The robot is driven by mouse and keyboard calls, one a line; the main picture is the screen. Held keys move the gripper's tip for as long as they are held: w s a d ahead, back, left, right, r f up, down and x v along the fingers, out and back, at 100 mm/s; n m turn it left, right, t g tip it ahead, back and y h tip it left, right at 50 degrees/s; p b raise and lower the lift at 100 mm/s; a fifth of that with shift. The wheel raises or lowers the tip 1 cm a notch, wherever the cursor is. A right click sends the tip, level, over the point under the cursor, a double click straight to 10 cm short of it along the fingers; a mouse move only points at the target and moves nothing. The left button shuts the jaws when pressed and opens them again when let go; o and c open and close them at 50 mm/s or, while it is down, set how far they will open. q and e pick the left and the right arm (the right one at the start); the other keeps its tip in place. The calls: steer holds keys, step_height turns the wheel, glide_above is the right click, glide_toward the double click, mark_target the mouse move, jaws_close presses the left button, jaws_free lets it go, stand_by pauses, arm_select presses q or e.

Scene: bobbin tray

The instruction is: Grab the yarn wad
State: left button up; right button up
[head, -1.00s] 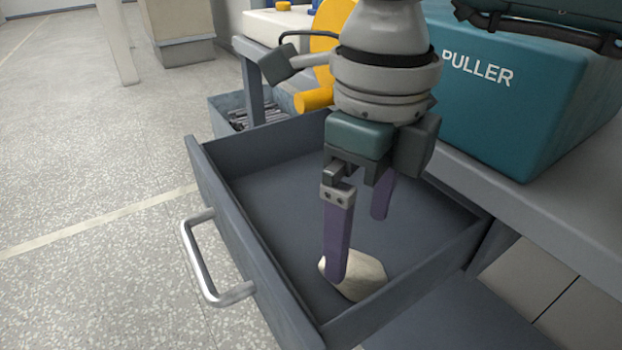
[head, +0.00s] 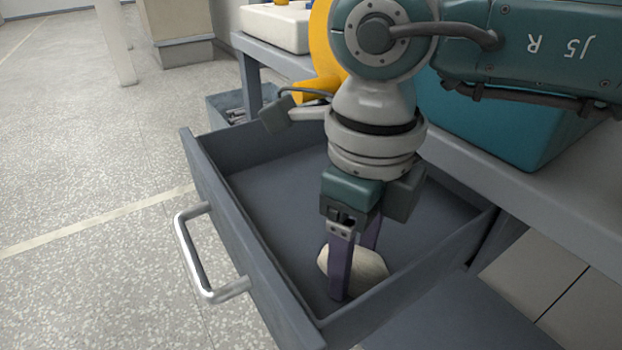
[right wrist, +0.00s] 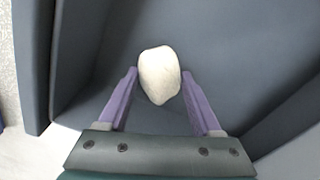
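The yarn wad (head: 365,266) is a cream, rounded lump lying on the floor of the open grey drawer (head: 263,215), near its front right corner. My right gripper (head: 354,278) reaches down into the drawer at the wad, with one purple finger in front of it and the other partly hidden behind it. In the right wrist view the wad (right wrist: 159,75) lies between and slightly beyond the open fingertips (right wrist: 160,72), with a gap on each side. My left gripper is not in view.
The drawer walls stand close around the gripper, and a metal handle (head: 190,262) is on the drawer's front. A workbench edge (head: 470,175) with a teal box (head: 540,125) is at the right. Another bin (head: 225,108) stands behind the drawer.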

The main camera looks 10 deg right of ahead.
steer(key=c, duration=0.7)
steer(key=shift+c, duration=0.2)
